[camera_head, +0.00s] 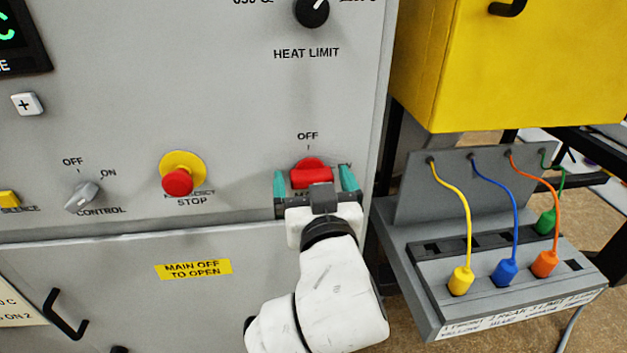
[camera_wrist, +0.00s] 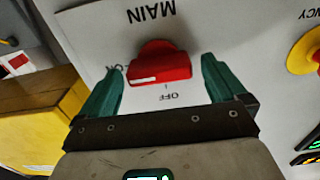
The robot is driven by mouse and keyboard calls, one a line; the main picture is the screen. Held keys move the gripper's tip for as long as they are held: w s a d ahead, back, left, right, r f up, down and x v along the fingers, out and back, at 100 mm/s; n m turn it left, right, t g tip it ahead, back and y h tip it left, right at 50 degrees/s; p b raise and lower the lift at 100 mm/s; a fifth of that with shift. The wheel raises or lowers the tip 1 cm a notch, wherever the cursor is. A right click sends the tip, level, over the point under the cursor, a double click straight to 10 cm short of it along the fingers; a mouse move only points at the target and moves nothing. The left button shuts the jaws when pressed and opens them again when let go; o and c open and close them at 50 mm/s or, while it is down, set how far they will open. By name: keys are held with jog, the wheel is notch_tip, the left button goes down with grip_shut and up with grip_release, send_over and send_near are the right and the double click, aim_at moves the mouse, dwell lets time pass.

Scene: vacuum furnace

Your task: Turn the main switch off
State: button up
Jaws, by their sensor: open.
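The main switch (camera_head: 312,177) is a red rotary handle on the grey panel, below an OFF mark. It also shows in the wrist view (camera_wrist: 160,66), where the labels MAIN, OFF and a partly hidden ON appear upside down. The handle lies roughly crosswise, with a white mark on its left part in the wrist view, toward the ON label. My gripper (camera_head: 313,171) is open, its green fingers on either side of the handle. In the wrist view (camera_wrist: 163,70) gaps show between fingers and handle. Whether the fingertips reach the panel is unclear.
A yellow-ringed red emergency stop (camera_head: 178,181) and a grey control switch (camera_head: 82,197) are left of my gripper. Below is a door with a handle (camera_head: 64,314) and MAIN OFF TO OPEN label (camera_head: 194,269). A plug shelf (camera_head: 412,270) with coloured cables and a yellow box (camera_head: 500,70) stand right.

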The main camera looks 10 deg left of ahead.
jog(key=c, duration=1.1)
jog(key=shift+o, duration=0.2)
jog(key=shift+n, duration=0.3)
jog(key=n+p, duration=0.2)
jog(key=n, duration=0.1)
jog(key=shift+r+n, duration=0.15)
jog(key=shift+n, duration=0.15)
jog(key=n+p, duration=0.3)
jog(key=n, duration=0.2)
jog(key=shift+a, duration=0.15)
jog(key=n+p, duration=0.3)
jog(key=n, duration=0.1)
jog(key=shift+n, duration=0.4)
jog(key=shift+f+n+p, duration=0.15)
jog(key=shift+n+p, duration=0.4)
jog(key=shift+n, duration=0.4)
jog(key=shift+f+n+p, duration=0.1)
jog(key=shift+n+p, duration=0.4)
jog(key=shift+n, duration=0.45)
jog(key=shift+s+a, duration=0.1)
